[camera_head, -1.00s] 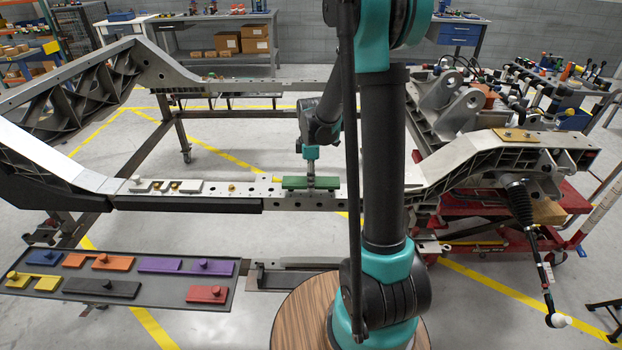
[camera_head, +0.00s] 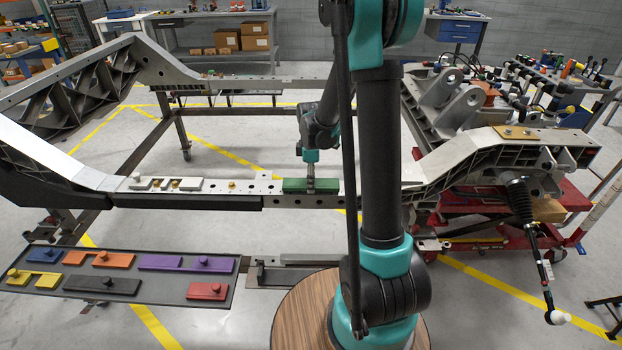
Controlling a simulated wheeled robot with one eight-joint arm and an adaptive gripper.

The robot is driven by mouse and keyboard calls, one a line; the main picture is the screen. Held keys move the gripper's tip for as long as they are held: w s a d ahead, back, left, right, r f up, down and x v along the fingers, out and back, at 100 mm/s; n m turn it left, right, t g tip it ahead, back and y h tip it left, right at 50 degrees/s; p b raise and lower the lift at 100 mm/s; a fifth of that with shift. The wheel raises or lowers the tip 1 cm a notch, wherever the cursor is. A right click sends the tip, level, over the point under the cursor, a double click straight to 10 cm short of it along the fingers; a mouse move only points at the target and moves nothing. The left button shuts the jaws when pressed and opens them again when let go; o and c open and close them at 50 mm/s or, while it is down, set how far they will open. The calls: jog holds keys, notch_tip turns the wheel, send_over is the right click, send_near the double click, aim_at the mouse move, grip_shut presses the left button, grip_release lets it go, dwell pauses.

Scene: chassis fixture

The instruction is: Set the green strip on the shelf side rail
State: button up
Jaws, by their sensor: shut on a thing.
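The green strip (camera_head: 297,186) is at the near side rail (camera_head: 222,196) of the chassis, left of my arm's column. My gripper (camera_head: 311,184) points down and is shut on the green strip near its right part. The strip lies level along the rail's top edge and covers part of the rail's front face. I cannot tell whether it rests fully on the rail. The fingertips are small and partly hidden by the strip.
A dark tray (camera_head: 225,300) at the lower left holds purple (camera_head: 160,263), orange (camera_head: 115,260), yellow (camera_head: 47,282), blue (camera_head: 45,254), black (camera_head: 85,286) and red (camera_head: 205,291) pieces. White pieces (camera_head: 190,184) sit on the rail's left. A round wooden top (camera_head: 290,312) stands in front.

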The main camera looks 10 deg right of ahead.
jog(key=shift+f, duration=0.35)
jog(key=o, duration=1.7)
jog(key=shift+c, duration=0.2)
jog(key=shift+r, duration=4.05)
